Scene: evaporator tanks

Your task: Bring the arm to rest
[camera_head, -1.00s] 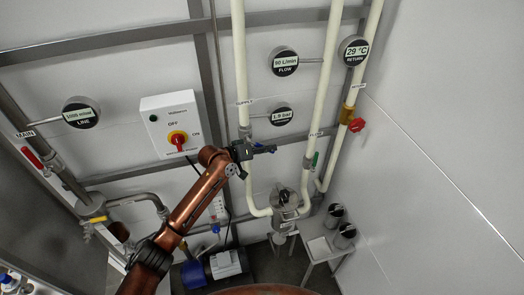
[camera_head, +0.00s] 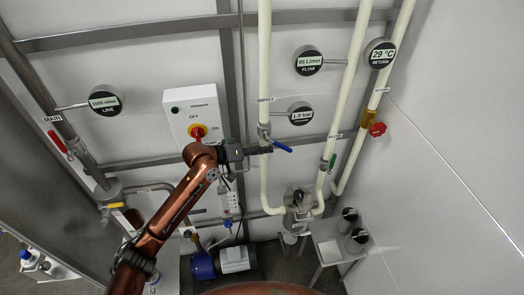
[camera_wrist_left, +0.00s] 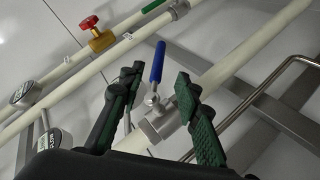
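My left arm (camera_head: 170,215) reaches in from the lower left in the head view. Its gripper (camera_head: 262,150) is beside the supply pipe (camera_head: 265,70), close to a valve with a blue lever (camera_head: 282,146). In the left wrist view the gripper (camera_wrist_left: 150,95) is open, with its two green-padded fingers apart. The blue lever (camera_wrist_left: 158,62) stands between and beyond the fingers, and nothing is seen gripped. Whether a finger touches the valve body (camera_wrist_left: 160,125) cannot be told. My right gripper is not in view.
A switch box (camera_head: 195,115) with a red knob is on the wall behind the arm. Gauges (camera_head: 307,61) and cream pipes stand right of the gripper. A small table (camera_head: 330,240) with dark-topped cylinders is at the lower right. Steel rails cross the wall.

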